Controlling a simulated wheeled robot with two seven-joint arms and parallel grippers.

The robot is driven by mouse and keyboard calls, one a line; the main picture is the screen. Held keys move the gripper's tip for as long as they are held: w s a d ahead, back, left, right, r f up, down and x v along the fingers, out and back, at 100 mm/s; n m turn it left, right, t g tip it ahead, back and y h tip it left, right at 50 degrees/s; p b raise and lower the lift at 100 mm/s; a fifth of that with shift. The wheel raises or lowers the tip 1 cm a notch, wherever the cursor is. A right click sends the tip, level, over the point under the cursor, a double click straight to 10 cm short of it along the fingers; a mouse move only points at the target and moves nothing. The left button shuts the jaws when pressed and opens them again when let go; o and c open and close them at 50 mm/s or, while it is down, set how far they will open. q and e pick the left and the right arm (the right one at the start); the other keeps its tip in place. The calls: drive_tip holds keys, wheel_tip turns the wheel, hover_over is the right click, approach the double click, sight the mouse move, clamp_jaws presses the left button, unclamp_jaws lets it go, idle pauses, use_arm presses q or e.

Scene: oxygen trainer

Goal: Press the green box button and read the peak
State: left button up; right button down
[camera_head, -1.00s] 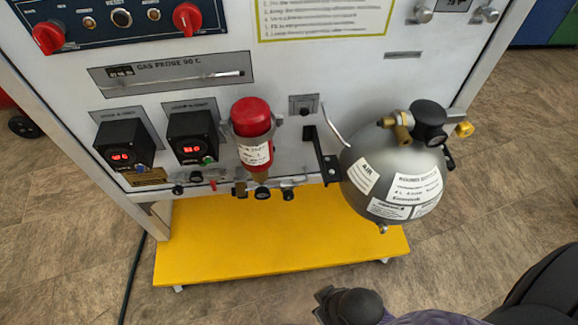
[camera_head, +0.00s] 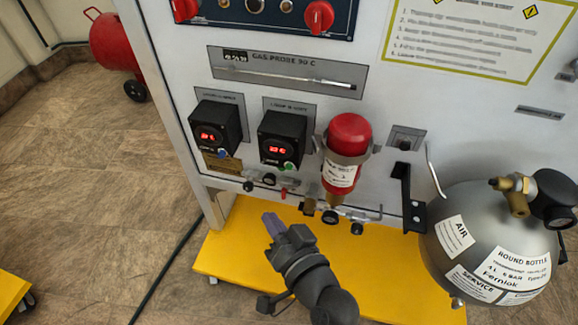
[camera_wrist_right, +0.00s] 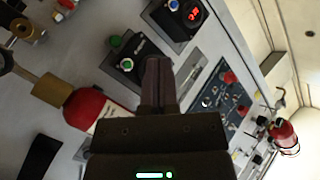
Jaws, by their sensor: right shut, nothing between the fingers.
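The box with the green button (camera_head: 289,166) is a black cube (camera_head: 283,138) with a red lit display, mounted on the white panel. Its digits are too small to read surely. In the right wrist view, the green button (camera_wrist_right: 126,64) shows to the left of the fingers, and its display is not readable there. My right gripper (camera_head: 273,225) is shut and empty, below the box and apart from it in the head view. Its closed fingers also show in the right wrist view (camera_wrist_right: 158,82). My left gripper is not in view.
A similar box with a blue button (camera_head: 215,127) is to the left. A red cylinder (camera_head: 346,145) hangs close on the right, with small valves below. A grey round bottle (camera_head: 490,240) juts out at the right. A yellow base plate (camera_head: 235,255) lies below.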

sight(289, 167)
drive_tip(key=w+d+b, duration=0.2)
drive_tip(key=w+b, duration=0.1)
drive_tip(key=w, duration=0.5)
drive_tip(key=shift+w+d, duration=0.2)
drive_tip(key=shift+w, duration=0.1)
idle(0.4)
idle(0.3)
idle(0.7)
